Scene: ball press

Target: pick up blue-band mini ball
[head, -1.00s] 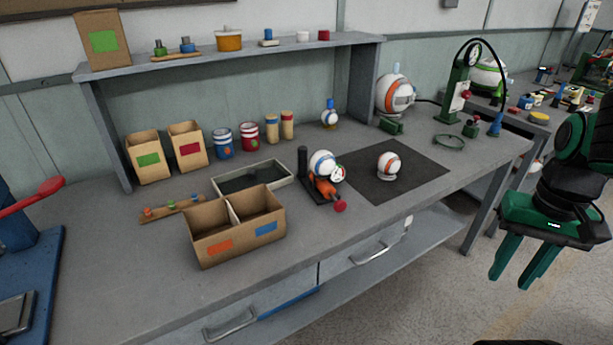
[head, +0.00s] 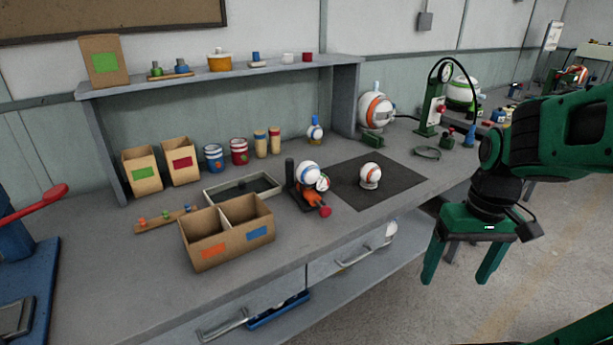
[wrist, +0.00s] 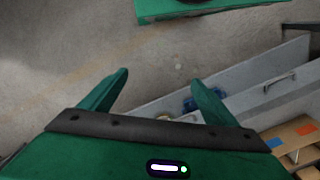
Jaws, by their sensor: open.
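Two balls with blue bands show in the head view. One white ball with a blue band (head: 307,172) sits on a small dark and orange fixture with a gauge, mid-bench. A smaller blue-banded ball (head: 314,132) with a blue top stands at the back of the bench; I cannot tell which is the mini ball. My gripper (head: 456,280) is open and empty, pointing down in front of the bench's right part, well away from both balls. In the wrist view my gripper (wrist: 160,80) has floor and drawers below it, with no ball between the fingers.
An orange-banded ball (head: 370,172) stands on a dark mat (head: 410,190). A divided cardboard box (head: 205,248), a shallow tray (head: 212,192) and several cans and cartons crowd the left. A larger orange-banded ball (head: 376,110) stands at the back right. Open floor lies right.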

